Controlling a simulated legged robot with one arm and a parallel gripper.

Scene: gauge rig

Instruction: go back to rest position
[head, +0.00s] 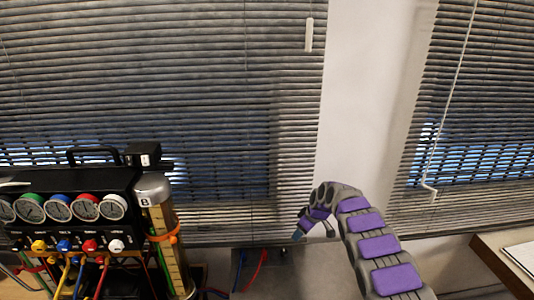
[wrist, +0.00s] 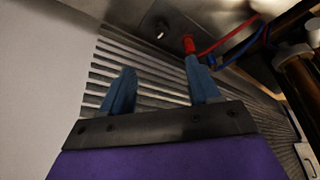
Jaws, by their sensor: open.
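My gripper (head: 298,235) shows in the head view at the end of my purple and grey arm, right of the gauge rig (head: 75,208). The arm rises from the lower right and bends over to the left, so the gripper points down and left. In the wrist view the two blue fingers of my gripper (wrist: 160,90) are spread apart with nothing between them. Blinds lie behind them. A red hose end (wrist: 190,45) appears just behind the right finger; I cannot tell whether they touch.
The rig has several round gauges, coloured knobs and hoses. A cylinder marked B (head: 160,225) stands at its right side. A desk edge (head: 500,262) is at the right. Window blinds (head: 200,80) cover the back.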

